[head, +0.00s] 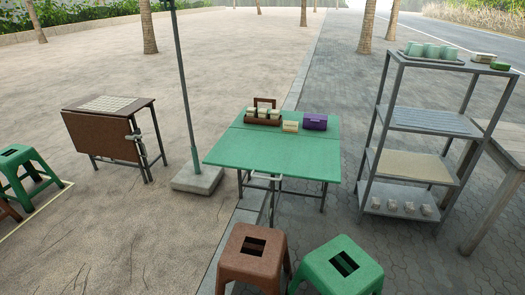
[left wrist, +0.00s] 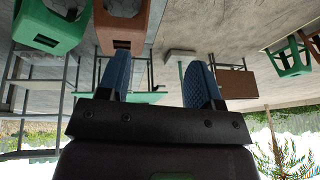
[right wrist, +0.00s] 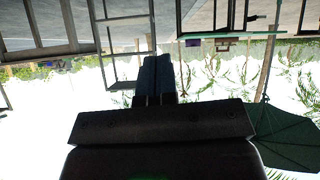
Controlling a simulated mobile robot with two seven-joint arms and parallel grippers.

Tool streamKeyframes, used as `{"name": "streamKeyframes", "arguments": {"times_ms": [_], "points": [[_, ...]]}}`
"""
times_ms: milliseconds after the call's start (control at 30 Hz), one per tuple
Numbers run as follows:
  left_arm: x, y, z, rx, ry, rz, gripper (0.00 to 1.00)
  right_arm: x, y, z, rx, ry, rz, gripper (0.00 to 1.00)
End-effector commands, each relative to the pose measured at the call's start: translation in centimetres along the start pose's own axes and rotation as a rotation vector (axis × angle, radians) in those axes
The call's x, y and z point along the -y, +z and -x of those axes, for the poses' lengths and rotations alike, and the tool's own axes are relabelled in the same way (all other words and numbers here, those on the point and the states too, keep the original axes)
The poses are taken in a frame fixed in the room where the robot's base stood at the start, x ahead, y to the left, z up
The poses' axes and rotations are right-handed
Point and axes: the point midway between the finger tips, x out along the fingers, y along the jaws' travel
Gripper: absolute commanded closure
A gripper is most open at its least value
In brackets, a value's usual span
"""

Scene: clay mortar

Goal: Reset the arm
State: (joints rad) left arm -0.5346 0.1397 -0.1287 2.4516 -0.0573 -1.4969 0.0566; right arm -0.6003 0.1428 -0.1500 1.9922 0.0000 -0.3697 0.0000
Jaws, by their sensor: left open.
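Neither arm shows in the head view. My left gripper (left wrist: 160,78) is in the left wrist view, its two blue pads set wide apart with nothing held between them. My right gripper (right wrist: 154,77) is in the right wrist view, its two pads side by side and touching, with no object seen between them. Both wrist views look upside down onto the scene, and both grippers are clear of the furniture.
A green folding table (head: 270,165) holds a brown caddy (head: 262,117), a cream box (head: 290,126) and a purple box (head: 315,121). A brown stool (head: 251,271) and green stool (head: 336,281) stand in front. A metal shelf (head: 374,150) is right, a pole base (head: 197,180) left.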

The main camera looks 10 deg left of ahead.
Motion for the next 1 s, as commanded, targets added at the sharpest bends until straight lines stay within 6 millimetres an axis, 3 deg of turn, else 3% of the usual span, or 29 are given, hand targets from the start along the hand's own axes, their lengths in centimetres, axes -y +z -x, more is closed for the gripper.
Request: {"name": "streamKeyframes", "arguments": {"times_ms": [167, 567, 767, 1000], "points": [[-0.8, 3.0, 0.7, 0.104, 0.062, -0.028, 0.41, 0.0, 0.1, -0.1, -0.001, 0.0, 0.001, 1.0], [-1.3, 1.8, -4.3, -0.038, 0.054, -0.057, 0.41, 0.3, 1.2, -2.0, -0.027, -0.005, 0.032, 1.0], [-1.9, 1.4, -8.1, -0.125, 0.053, -0.082, 0.41, 0.6, 2.5, -3.4, -0.032, -0.011, 0.055, 1.0], [-3.1, 1.5, -14.6, -0.265, 0.06, -0.131, 0.41, 1.2, 5.4, -5.5, -0.015, -0.027, 0.097, 1.0]]}}
